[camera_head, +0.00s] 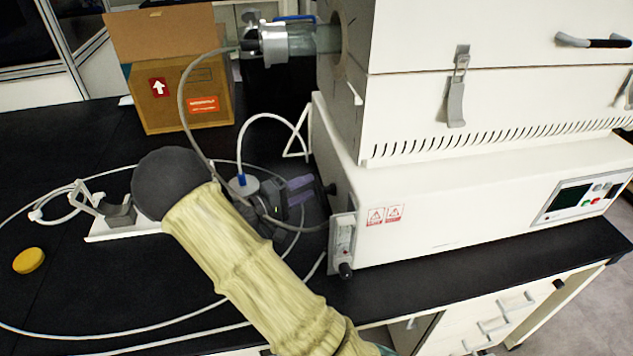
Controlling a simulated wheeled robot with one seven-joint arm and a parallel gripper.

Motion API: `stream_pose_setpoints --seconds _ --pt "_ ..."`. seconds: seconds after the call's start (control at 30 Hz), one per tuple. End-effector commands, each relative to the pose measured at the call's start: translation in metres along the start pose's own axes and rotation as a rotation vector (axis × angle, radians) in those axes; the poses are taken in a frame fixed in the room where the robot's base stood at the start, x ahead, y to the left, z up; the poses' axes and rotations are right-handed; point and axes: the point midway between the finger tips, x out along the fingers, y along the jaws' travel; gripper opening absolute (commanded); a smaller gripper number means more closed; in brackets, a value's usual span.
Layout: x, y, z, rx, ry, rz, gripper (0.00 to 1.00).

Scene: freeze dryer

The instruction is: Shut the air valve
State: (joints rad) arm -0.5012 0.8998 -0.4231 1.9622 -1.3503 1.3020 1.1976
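No part is labelled as the air valve. A flow gauge (343,238) with a black knob (345,270) at its foot is fixed to the left front corner of the white machine. A metal fitting (275,44) with a blue lever (294,18) sits on the tube end at the top. My gripper (300,190), dark with purplish fingers, is left of the machine's lower body, apart from the gauge and below the fitting. My arm partly hides it, and the gap between its fingers is not clear.
The white machine (450,195) fills the right. A cardboard box (180,95) stands at the back left. A white-lidded bottle (243,187) with a tube is beside my gripper.

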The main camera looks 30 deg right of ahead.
Motion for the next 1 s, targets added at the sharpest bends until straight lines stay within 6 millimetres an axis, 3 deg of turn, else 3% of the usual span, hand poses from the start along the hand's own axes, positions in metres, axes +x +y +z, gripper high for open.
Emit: stream_pose_setpoints --seconds 0.1,0.23,0.57,0.6,0.8,1.0 --pt "0.021 0.000 0.001 -0.002 -0.004 0.000 0.38" --pt "0.035 0.000 0.001 -0.001 -0.002 0.001 0.38" --pt "0.040 0.000 0.000 -0.001 0.000 0.000 0.38" --pt "0.040 0.000 0.000 -0.001 0.000 0.000 0.36" --pt "0.040 0.000 0.000 0.000 0.000 0.000 0.00" --pt "0.040 0.000 0.000 -0.004 0.000 -0.002 0.00"
